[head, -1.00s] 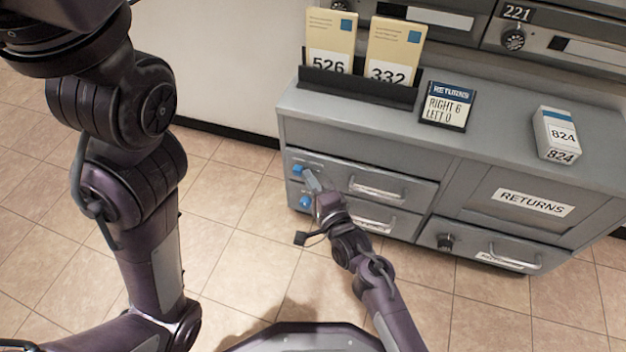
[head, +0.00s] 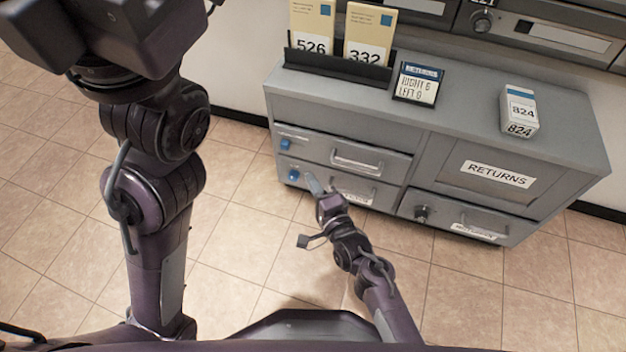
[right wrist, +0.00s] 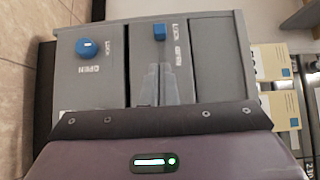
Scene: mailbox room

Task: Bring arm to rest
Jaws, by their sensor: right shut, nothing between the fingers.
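My right gripper (head: 313,187) is shut and empty. In the head view it shows in front of the lower left drawer, to the right of the lower blue knob (head: 294,175). In the right wrist view its closed fingertips (right wrist: 155,84) point at the drawer fronts, and clear space seems to lie between them and the upper blue knob (right wrist: 159,32). The lower knob (right wrist: 86,47) is beside the word OPEN. My left arm (head: 160,215) rises at the left of the head view; its gripper fingers are not visible.
The grey cabinet (head: 440,118) has handled drawers and a RETURNS panel (head: 497,174). Tiled floor (head: 245,240) in front is clear.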

